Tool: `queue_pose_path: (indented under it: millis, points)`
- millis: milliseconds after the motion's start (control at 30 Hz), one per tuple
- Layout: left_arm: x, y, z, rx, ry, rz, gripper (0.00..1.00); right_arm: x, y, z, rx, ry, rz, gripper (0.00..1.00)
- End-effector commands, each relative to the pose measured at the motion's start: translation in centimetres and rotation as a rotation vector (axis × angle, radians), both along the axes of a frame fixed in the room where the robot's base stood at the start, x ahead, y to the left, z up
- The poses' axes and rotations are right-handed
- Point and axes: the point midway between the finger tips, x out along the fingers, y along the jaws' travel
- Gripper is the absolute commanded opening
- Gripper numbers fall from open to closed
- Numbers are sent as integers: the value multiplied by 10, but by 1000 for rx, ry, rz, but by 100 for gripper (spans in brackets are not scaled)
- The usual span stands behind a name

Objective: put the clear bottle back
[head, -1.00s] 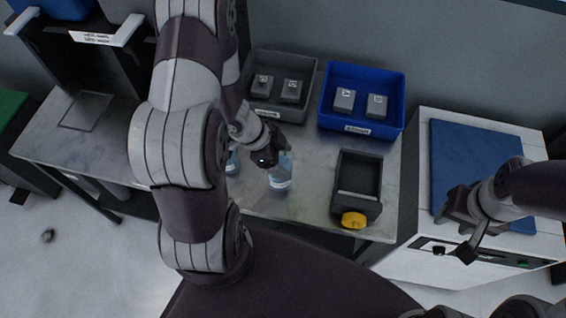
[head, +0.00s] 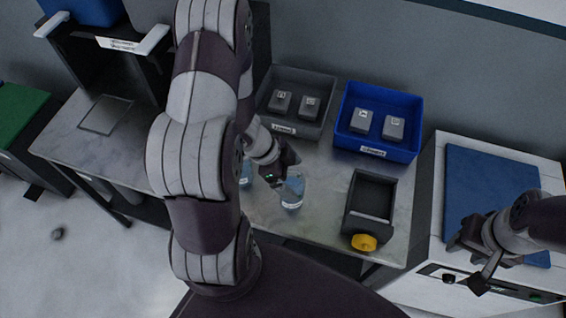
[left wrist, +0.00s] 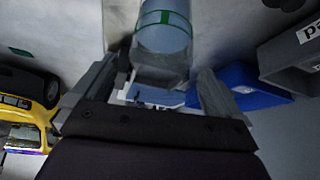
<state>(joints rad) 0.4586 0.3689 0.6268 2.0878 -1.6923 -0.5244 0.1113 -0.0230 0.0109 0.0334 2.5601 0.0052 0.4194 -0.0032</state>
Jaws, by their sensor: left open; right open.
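A clear bottle with a pale blue label (head: 291,192) stands upright near the front edge of the grey table (head: 325,215). A second bottle (head: 246,175) stands to its left, partly hidden behind my left arm. My left gripper (head: 281,172) is open, at the upper part of the clear bottle; I cannot tell whether it touches it. In the left wrist view a bluish bottle with a green band (left wrist: 164,35) shows between and beyond the open fingers (left wrist: 158,92). My right gripper (head: 470,262) is open and empty, above the front of the white machine at the right.
A grey bin (head: 285,128) and a blue bin (head: 376,151), each with two grey boxes, stand at the table's back. A dark rack (head: 103,70) stands at the back left.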

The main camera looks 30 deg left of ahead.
Motion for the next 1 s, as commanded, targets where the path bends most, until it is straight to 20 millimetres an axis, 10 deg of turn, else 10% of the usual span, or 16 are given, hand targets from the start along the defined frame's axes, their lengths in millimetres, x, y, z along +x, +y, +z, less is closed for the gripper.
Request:
queue_pose_path:
  millis: [400, 667, 1000]
  points:
    - [-17, 40, 81, 2, -2, 3, 100, 0, 0, 37, 0, 0, 0, 43]
    - [42, 60, 125, 283, -86, 458, 100, 0, 0, 36, 0, 0, 0, 43]
    - [-31, -16, 172, 259, 295, 1064, 100, 0, 0, 36, 0, 0, 0, 43]
